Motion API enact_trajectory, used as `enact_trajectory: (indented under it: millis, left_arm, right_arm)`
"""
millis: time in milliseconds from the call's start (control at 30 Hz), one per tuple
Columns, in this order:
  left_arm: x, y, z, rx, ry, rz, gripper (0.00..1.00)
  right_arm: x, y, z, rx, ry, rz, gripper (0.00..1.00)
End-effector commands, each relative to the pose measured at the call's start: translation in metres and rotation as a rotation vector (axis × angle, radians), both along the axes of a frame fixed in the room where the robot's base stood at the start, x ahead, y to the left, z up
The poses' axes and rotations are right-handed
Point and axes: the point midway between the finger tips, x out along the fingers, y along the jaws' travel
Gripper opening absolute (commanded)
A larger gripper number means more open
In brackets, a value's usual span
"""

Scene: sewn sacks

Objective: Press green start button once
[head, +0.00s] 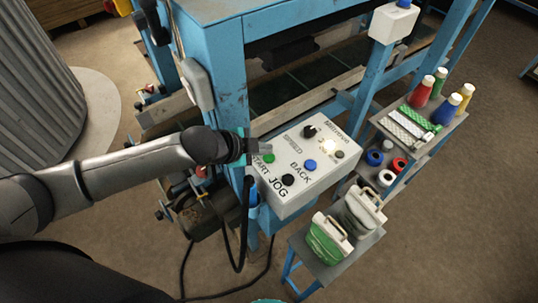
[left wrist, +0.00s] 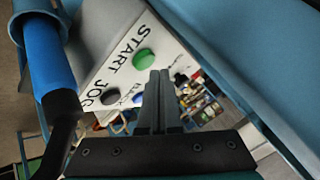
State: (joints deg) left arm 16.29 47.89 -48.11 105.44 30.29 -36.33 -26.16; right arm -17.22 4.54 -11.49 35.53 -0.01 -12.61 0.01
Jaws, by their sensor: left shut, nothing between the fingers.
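The green start button (head: 268,158) sits on the top face of a white control box (head: 318,177), above the word START. It also shows in the left wrist view (left wrist: 143,58). My left gripper (head: 256,148) is shut and empty, reaching in from the left over the box's left edge, close beside the green button. In the left wrist view its closed fingers (left wrist: 160,80) point up the picture, with the tips just right of and below the button. I cannot tell whether they touch it. My right gripper is not in view.
Black JOG (head: 288,180) and blue BACK (head: 310,165) buttons, a black knob (head: 309,131) and a bright lamp (head: 329,147) share the panel. A blue machine frame (head: 222,75) stands behind.

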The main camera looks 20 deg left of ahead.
Motion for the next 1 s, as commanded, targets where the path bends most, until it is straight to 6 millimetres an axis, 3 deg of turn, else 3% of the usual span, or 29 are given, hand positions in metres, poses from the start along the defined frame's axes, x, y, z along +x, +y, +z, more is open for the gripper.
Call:
enact_trajectory:
  millis: [1000]
  left_arm:
    - [0.000,0.000,-0.013,0.000,0.001,-0.001,0.00]
  right_arm:
    - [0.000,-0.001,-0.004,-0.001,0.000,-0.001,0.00]
